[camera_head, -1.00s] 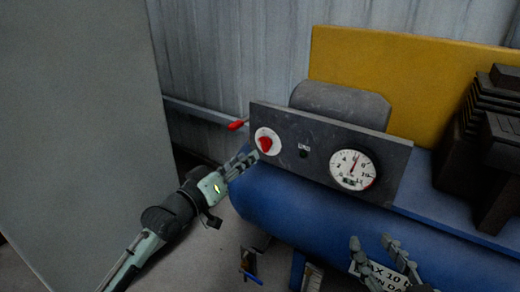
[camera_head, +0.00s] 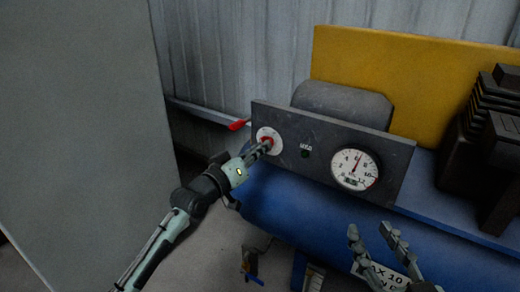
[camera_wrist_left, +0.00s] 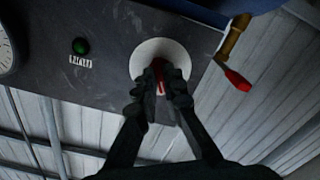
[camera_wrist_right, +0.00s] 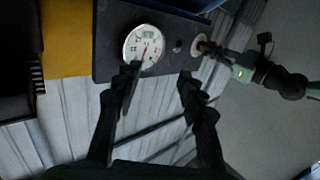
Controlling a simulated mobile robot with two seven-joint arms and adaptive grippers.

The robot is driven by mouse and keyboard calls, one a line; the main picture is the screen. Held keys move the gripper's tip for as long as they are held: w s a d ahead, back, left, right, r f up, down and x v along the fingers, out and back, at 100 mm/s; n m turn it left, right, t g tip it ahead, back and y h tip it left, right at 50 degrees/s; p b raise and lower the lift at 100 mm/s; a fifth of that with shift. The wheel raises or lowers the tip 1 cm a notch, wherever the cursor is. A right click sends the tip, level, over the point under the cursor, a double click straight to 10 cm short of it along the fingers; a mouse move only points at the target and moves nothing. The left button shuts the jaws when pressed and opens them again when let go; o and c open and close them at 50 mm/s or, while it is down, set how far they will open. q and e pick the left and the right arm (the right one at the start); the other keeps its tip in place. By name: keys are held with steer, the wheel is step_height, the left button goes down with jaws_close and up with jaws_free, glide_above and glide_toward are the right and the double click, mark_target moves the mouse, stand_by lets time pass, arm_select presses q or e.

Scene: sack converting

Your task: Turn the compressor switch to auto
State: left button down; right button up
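The compressor switch is a red knob (camera_wrist_left: 160,78) on a round white dial (camera_head: 263,133), at the left end of a dark grey panel. My left gripper (camera_head: 266,146) is at the dial. In the left wrist view its two fingers (camera_wrist_left: 163,75) stand close together on either side of the red knob and appear shut on it. The fingers hide most of the knob and part of the dial, so its exact pointing and the dial markings cannot be read. My right gripper (camera_head: 372,236) is open and empty in front of the blue tank, and shows open in the right wrist view (camera_wrist_right: 160,78).
The panel (camera_head: 325,160) also carries a green indicator (camera_wrist_left: 80,45) and a round pressure gauge (camera_head: 354,169). A red-handled valve (camera_wrist_left: 237,80) sticks out beside the panel near the dial. The blue tank (camera_head: 290,205) lies below. A grey wall (camera_head: 80,120) stands at the left.

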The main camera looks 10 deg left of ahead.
stand_by(0.3)
arm_select(q)
steer(key=shift+a+m+p, duration=0.1)
steer(key=shift+m+p, duration=3.4)
steer(key=shift+m, duration=2.6)
arm_select(e)
steer(key=s+d+f+m+g+h, duration=0.1)
steer(key=s+d+f+g+h, duration=0.2)
steer(key=s+d+f+g, duration=0.3)
steer(key=s+d+f+m+g+h, duration=0.1)
steer(key=s+d+f+g+h, duration=0.3)
steer(key=s+d+f+g, duration=0.3)
steer(key=shift+d+f, duration=2)
steer(key=shift+f, duration=1.75)
steer(key=shift+s, duration=0.1)
